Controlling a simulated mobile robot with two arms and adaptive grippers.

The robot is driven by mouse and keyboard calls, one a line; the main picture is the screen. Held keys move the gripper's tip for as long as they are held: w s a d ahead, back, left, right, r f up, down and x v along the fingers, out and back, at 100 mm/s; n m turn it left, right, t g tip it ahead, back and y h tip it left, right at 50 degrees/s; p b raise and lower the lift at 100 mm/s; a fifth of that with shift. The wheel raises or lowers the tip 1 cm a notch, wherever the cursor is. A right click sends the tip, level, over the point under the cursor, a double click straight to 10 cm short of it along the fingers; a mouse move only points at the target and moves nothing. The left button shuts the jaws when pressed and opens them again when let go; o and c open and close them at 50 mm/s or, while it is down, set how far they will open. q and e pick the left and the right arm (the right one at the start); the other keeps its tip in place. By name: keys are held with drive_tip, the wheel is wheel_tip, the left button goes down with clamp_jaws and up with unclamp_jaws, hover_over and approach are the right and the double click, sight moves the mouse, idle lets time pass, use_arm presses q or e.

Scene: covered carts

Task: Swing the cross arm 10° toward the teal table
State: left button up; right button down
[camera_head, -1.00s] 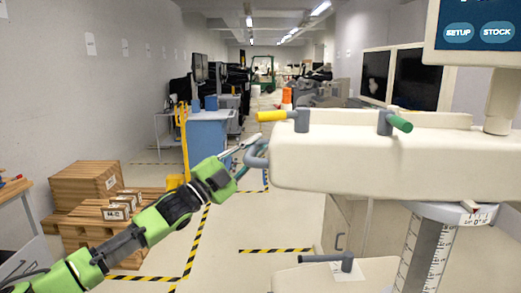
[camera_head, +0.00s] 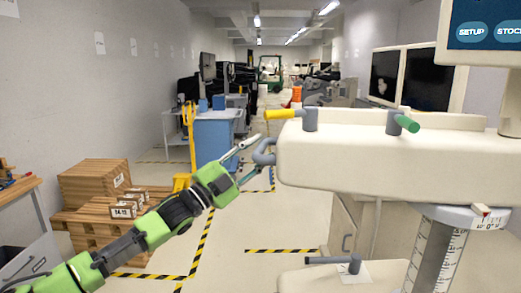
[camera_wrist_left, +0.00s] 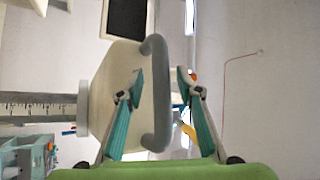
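The cream cross arm (camera_head: 380,163) spans the right of the head view, with a yellow-tipped lever (camera_head: 285,114) and a green-tipped lever (camera_head: 402,122) on top. A grey loop handle (camera_head: 265,153) sticks out of its left end. The round scale (camera_head: 488,224) under it reads about 0° at a red mark. My left gripper (camera_head: 257,154) is at the loop. In the left wrist view its fingers (camera_wrist_left: 160,80) are open, one on each side of the handle bar (camera_wrist_left: 160,110), with no clear grip. My right gripper is out of view. I cannot clearly identify the teal table.
A blue cart (camera_head: 214,145) stands in the aisle behind my left gripper. Wooden crates (camera_head: 92,185) are stacked at the left. A lower grey lever (camera_head: 335,261) sits below the cross arm. A teal item (camera_wrist_left: 30,158) shows at lower left in the wrist view. Striped floor tape marks open floor.

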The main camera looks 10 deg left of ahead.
use_arm(q)
drive_tip(key=v, duration=1.1)
drive_tip(key=shift+s+a+r, duration=0.15)
drive_tip(key=shift+a, duration=0.3)
